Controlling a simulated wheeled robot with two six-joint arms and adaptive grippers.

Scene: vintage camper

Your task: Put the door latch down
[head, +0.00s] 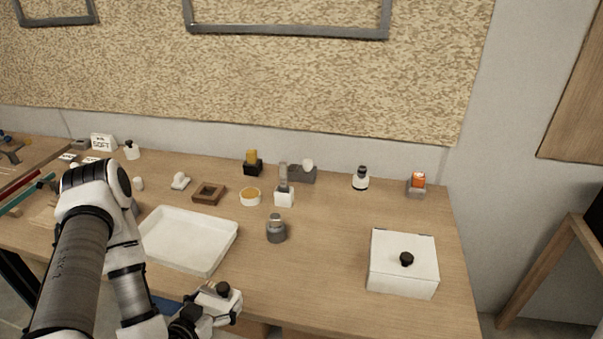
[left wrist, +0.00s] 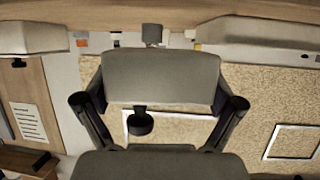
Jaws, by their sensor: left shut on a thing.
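My left gripper (head: 213,308) is low over the front edge of the wooden table, right of the white tray's near corner. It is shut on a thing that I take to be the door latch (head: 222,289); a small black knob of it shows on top. In the left wrist view the latch (left wrist: 160,78) is a broad grey block between the dark fingers, with the black round knob sticking out. The gripper hides part of it. My right gripper is not in view.
A white shallow tray (head: 205,265) lies left of centre. A dark grey jar (head: 276,231) stands behind the gripper, and a white box with a black knob (head: 402,279) stands at the right. Several small items line the back. The tabletop between gripper and box is clear.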

